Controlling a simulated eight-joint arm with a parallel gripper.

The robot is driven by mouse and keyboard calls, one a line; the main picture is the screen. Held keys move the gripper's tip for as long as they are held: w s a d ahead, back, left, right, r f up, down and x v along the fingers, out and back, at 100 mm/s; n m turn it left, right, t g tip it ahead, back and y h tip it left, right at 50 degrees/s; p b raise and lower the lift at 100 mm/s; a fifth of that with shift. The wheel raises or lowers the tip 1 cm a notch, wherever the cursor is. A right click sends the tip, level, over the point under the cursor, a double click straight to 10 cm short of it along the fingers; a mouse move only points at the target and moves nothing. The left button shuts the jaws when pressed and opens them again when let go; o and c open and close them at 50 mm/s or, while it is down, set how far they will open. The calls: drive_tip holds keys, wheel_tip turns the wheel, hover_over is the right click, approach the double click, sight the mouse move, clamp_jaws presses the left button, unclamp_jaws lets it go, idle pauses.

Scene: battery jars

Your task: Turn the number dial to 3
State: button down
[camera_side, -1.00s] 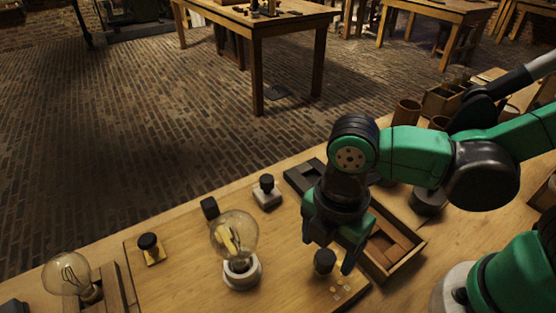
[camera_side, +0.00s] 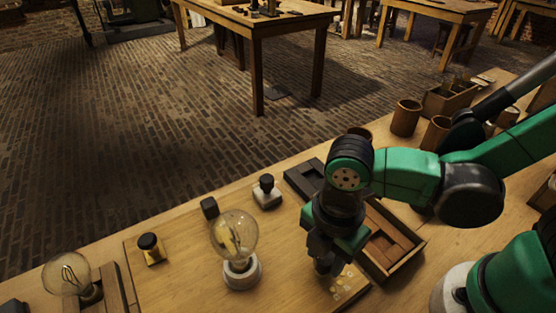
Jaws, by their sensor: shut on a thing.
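The number dial is a dark round knob (camera_side: 323,267) on a small wooden plate with pale marks (camera_side: 346,287), near the front of the workbench. My gripper (camera_side: 325,262) is over the plate, pointing down, with its fingers closed around the knob. The fingers hide most of the knob. The pale marks show to the right of the knob, too small to read, so I cannot tell which number the dial points at.
A glass bulb on a white base (camera_side: 242,274) stands just left of my gripper. An open wooden tray with blocks (camera_side: 402,262) lies close on the right. Other dark knobs (camera_side: 148,242) and (camera_side: 267,181) stand farther left and behind. Wooden cups (camera_side: 405,118) stand at the back right.

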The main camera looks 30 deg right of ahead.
drive_tip(key=shift+m, duration=0.3)
drive_tip(key=m, duration=0.3)
drive_tip(key=shift+m, duration=0.3)
drive_tip(key=m, duration=0.9)
drive_tip(key=shift+m, duration=2.2)
drive_tip(key=shift+c, duration=2.3)
unclamp_jaws()
